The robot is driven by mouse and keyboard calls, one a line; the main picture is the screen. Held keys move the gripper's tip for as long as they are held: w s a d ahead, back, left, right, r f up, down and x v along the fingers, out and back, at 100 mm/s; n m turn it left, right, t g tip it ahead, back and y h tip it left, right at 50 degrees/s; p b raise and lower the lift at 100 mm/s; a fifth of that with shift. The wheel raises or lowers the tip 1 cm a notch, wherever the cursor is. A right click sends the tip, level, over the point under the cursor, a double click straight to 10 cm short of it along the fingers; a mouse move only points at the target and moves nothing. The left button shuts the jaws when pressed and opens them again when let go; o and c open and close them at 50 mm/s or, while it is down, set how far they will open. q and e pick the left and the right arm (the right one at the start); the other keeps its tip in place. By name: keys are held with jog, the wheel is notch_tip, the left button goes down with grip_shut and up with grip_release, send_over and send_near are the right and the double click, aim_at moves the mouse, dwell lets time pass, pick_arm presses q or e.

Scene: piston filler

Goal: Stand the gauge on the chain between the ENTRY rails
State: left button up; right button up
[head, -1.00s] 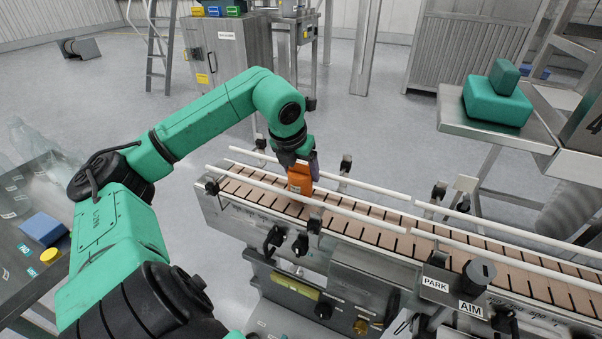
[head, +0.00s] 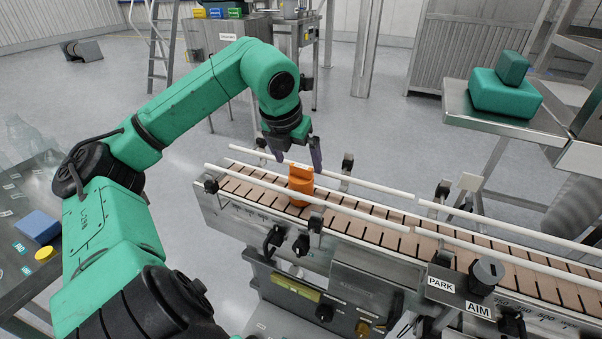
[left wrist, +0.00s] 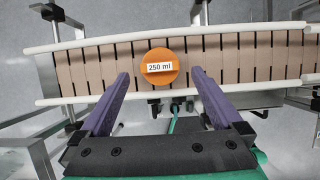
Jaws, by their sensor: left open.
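The orange gauge (head: 301,184) stands upright on the brown slatted chain (head: 375,229), between the two white rails near the left end of the conveyor. In the left wrist view the gauge (left wrist: 160,67) shows its round top with a "250 ml" label, with chain visible around it. My left gripper (head: 296,160) is open and empty above the gauge. In the left wrist view its two purple fingers (left wrist: 159,78) are wide apart, and the gauge lies between and just beyond their tips, clear of both. My right gripper is not in view.
The white near rail (head: 330,205) and far rail (head: 370,184) flank the chain. PARK and AIM signs (head: 478,310) and a grey knob (head: 487,271) stand at the conveyor's near side. Teal blocks (head: 505,97) sit on a steel table at the right. A side table at the left holds a blue block (head: 38,227).

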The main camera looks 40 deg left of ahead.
pick_arm(q)
jog(key=v, duration=0.5)
jog(key=shift+s+d+r, duration=0.1)
jog(key=shift+r, duration=0.25)
